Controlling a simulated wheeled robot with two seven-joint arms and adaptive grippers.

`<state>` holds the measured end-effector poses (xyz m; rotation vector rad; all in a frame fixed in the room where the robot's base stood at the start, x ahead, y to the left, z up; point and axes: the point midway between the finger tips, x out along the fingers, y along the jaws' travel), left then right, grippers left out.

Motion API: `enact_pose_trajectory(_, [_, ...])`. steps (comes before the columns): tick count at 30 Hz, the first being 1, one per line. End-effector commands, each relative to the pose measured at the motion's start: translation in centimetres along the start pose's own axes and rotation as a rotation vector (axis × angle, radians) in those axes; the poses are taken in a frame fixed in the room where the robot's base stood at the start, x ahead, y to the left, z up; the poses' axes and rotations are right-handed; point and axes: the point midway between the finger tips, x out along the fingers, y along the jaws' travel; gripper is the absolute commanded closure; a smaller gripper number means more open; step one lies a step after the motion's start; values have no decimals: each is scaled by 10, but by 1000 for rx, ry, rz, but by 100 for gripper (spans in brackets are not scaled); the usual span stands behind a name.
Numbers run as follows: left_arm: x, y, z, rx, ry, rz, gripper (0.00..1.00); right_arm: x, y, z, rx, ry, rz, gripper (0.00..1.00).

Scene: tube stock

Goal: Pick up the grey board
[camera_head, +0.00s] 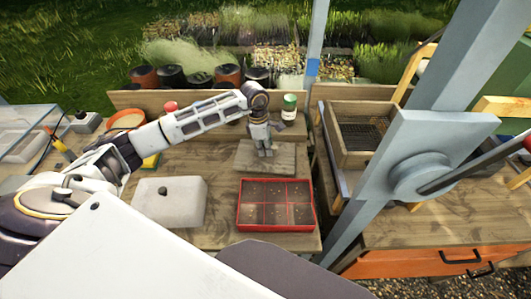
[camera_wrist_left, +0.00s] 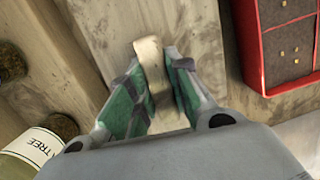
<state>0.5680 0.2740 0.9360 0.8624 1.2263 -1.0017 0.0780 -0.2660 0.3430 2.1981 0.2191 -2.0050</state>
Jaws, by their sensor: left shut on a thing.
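The grey board (camera_head: 283,160) is a flat, weathered wooden slab at the middle of the workbench, behind the red tray. It also shows in the left wrist view (camera_wrist_left: 196,38), under my fingers. My left gripper (camera_head: 264,152) points down over the middle of the board. In the left wrist view, my left gripper (camera_wrist_left: 152,92) is shut on a pale, strap-like piece (camera_wrist_left: 151,62) standing up over the board, which looks like its handle. The join between them is hidden. I cannot tell whether the board touches the bench. My right gripper is not in view.
A red sectioned tray (camera_head: 275,227) of soil lies close in front of the board. A white lidded box (camera_head: 170,201) stands at front left. A green-lidded jar (camera_head: 289,107) stands behind the board. A wooden sieve box (camera_head: 359,134) and a blue-grey post (camera_head: 375,200) are on the right.

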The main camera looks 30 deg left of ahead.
Motion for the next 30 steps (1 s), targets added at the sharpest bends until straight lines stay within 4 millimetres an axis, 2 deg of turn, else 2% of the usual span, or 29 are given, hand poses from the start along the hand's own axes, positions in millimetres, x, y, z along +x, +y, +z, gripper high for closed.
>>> enact_pose_trajectory(6, [-36,1,6,0,-2,3,100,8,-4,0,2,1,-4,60])
enact_pose_trajectory(13, [-63,1,10,-1,-2,2,100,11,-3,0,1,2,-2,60])
enact_pose_trajectory(24, [-73,0,11,-1,0,0,100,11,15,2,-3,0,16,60])
enact_pose_trajectory(30, [-73,0,11,-1,0,0,100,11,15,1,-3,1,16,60])
